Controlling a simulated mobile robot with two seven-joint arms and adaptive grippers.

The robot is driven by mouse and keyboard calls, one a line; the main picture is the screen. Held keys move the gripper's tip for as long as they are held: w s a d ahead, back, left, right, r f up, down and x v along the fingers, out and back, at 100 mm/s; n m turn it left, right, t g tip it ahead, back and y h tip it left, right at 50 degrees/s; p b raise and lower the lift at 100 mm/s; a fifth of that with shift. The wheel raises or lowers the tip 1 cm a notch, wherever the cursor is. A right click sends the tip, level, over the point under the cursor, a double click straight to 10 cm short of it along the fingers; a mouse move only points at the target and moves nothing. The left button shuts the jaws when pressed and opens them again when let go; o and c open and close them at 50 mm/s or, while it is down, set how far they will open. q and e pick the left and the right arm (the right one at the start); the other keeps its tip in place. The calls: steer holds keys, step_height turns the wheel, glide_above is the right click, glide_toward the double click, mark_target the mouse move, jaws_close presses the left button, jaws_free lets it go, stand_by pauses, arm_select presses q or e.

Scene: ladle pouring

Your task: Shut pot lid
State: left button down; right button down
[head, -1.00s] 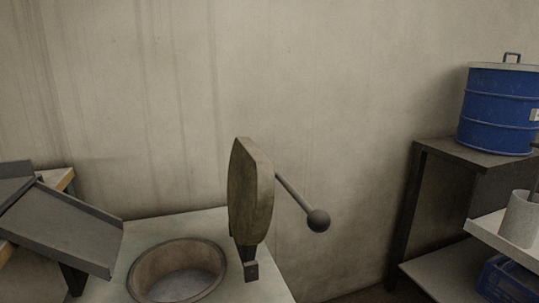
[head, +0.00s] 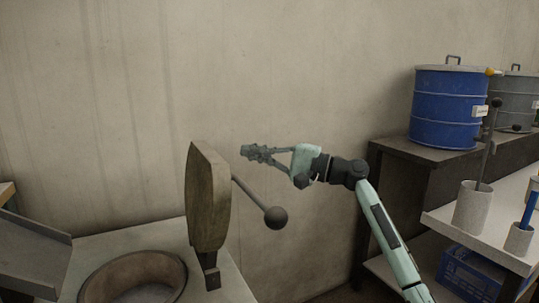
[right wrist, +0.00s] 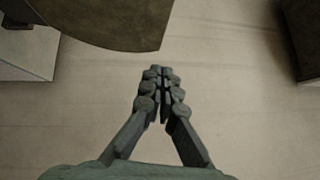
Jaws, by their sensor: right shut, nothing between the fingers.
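The pot (head: 133,277) is a round opening with a brown rim set in a pale top, at the lower left of the head view. Its lid (head: 207,196) stands open, upright on a hinge at the right of the pot. A rod with a dark ball knob (head: 275,217) sticks out from the lid to the right. My right gripper (head: 247,152) is shut and empty, to the right of the lid's upper part and above the knob. In the right wrist view the shut fingers (right wrist: 161,75) point toward the lid's dark edge (right wrist: 110,18). My left gripper is not in view.
A grey chute (head: 32,255) lies left of the pot. At right, a dark table bears a blue drum (head: 447,107), and a pale shelf holds a grey cup (head: 472,207). A plain wall stands behind.

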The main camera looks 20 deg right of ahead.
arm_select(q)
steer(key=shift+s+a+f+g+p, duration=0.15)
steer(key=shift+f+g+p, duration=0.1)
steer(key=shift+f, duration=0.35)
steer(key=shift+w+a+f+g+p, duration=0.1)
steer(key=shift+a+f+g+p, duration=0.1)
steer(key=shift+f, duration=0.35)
arm_select(e)
steer(key=w+a, duration=0.1)
steer(key=a, duration=0.5)
steer(key=shift+w+r, duration=0.35)
steer(key=shift+r, duration=0.1)
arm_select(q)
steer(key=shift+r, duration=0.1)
arm_select(e)
steer(key=shift+r, duration=0.1)
